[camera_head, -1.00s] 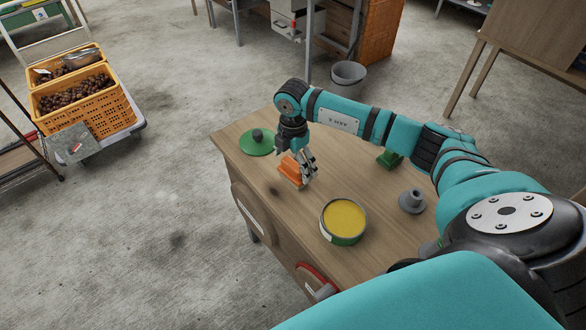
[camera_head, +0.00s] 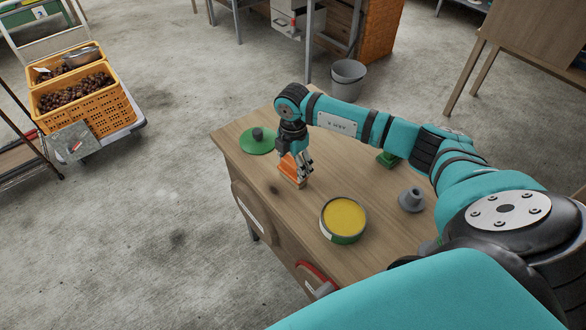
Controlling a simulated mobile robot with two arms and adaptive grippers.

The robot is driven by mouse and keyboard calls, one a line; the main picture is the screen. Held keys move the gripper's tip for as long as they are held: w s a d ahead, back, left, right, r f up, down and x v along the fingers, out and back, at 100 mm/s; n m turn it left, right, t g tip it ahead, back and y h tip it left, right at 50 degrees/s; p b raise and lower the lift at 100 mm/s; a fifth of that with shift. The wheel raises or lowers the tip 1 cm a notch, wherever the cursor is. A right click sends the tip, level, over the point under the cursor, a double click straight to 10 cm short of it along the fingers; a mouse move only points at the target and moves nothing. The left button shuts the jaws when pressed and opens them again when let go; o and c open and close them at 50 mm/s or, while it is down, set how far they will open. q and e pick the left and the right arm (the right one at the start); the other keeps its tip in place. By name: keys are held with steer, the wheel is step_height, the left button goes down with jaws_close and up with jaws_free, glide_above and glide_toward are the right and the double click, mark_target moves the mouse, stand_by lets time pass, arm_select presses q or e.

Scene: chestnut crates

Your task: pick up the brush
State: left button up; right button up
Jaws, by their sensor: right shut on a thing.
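The brush is an orange, block-like thing (camera_head: 287,168) at the left part of the wooden table, in the head view. My right gripper (camera_head: 304,174) comes down over it from above, with the fingers on its right side. The gripper is shut on the brush and hides part of it. The brush is at or very near the table top; I cannot tell whether it is clear of it. My left gripper is not in view.
The table (camera_head: 240,160) also holds a green lid (camera_head: 257,141) with a dark knob, an open tin (camera_head: 343,219) of yellow stuff, a grey flanged piece (camera_head: 411,200) and a green block (camera_head: 388,159).

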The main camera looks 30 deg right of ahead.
mark_target(293, 162)
step_height(293, 162, up, 10)
steer(key=shift+r+b, duration=0.1)
steer(key=shift+b, duration=0.9)
steer(key=o, duration=0.7)
steer(key=shift+c, duration=0.2)
steer(key=c, duration=0.5)
